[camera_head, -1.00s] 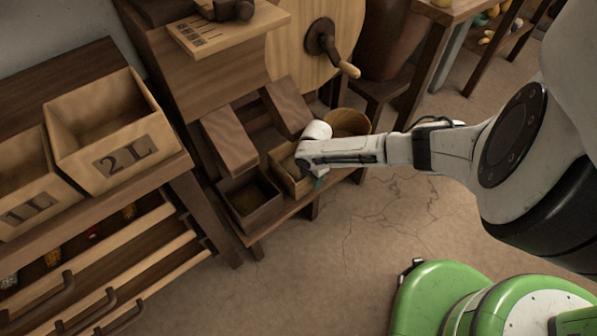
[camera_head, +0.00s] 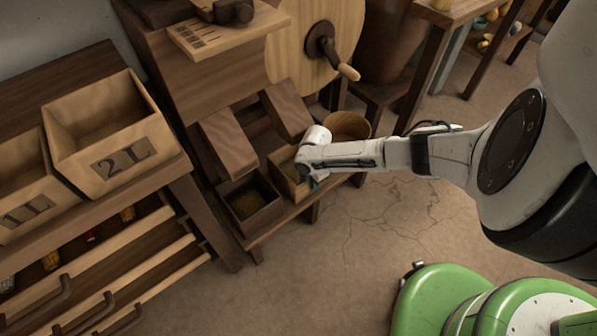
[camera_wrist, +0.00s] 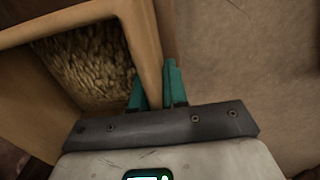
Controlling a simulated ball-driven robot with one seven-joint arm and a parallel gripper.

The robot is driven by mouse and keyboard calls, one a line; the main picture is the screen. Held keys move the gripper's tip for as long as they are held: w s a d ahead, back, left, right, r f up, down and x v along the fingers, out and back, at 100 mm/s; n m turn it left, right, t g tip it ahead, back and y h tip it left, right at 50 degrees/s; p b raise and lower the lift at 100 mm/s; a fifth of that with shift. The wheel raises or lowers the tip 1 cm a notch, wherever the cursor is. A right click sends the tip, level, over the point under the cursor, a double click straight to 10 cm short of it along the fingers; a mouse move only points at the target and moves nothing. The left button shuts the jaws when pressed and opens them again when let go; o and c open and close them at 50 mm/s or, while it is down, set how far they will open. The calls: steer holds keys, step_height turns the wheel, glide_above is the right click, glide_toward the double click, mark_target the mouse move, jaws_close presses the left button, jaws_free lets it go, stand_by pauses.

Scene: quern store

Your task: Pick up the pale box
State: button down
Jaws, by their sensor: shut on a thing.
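The pale box (camera_head: 283,177) stands on the low wooden shelf under the mill's chutes, beside a dark box (camera_head: 250,203). In the wrist view the pale box (camera_wrist: 68,22) is open-topped and holds grain-like stuff. My gripper (camera_wrist: 154,77) has one teal finger inside the box and one outside, shut on its wall. In the head view my gripper (camera_head: 314,182) reaches in from the right and hides part of the box. I cannot tell whether the box is clear of the shelf.
A round wooden tub (camera_head: 349,126) stands just behind my gripper. Two sloping wooden chutes (camera_head: 228,143) hang close above the boxes. A bin marked 2L (camera_head: 125,160) sits on the rack at left. The cracked floor (camera_head: 350,240) in front is clear.

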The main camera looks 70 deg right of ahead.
steer(key=shift+r, duration=0.1)
steer(key=shift+r+p, duration=0.4)
steer(key=shift+r, duration=0.1)
steer(key=s+a+r+p, duration=0.2)
steer(key=s+a+p, duration=0.5)
steer(key=s, duration=0.8)
steer(key=shift+s+a+r+p, duration=0.15)
steer(key=shift+a+p, duration=0.2)
steer(key=shift+a, duration=0.85)
steer(key=shift+s, duration=0.15)
